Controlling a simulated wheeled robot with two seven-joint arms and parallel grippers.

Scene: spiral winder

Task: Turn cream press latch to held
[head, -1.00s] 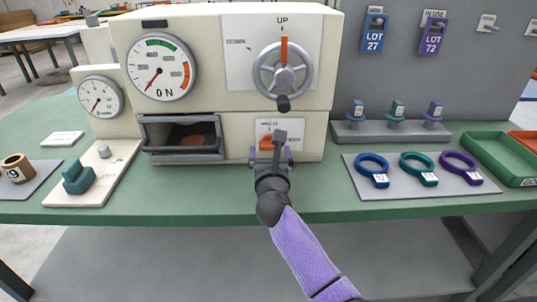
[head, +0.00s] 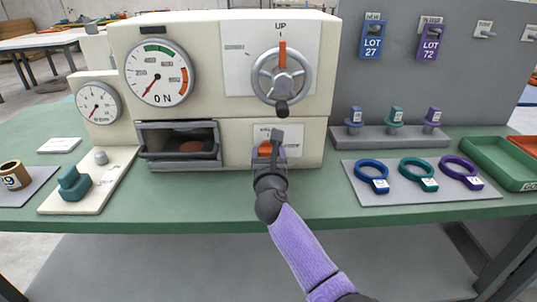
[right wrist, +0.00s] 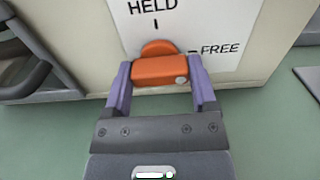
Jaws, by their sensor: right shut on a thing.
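The cream press (head: 225,60) stands on the green bench. Its orange latch (head: 264,149) is low on the front, partly hidden by my right gripper (head: 268,154). In the right wrist view the latch (right wrist: 160,71) is an orange block with a rounded hub behind it and a small silver dot at its right end. A white plate (right wrist: 190,25) behind it reads HELD above and FREE to the right. The purple fingers of my right gripper (right wrist: 161,82) stand at the two ends of the latch block, shut on it. My left gripper is not in view.
Above the latch is a grey handwheel (head: 262,78) with its orange pointer at UP. An open drawer (head: 180,155) is to the left. Blue, teal and purple rings lie on a grey mat (head: 400,194) to the right, near a green tray (head: 490,150).

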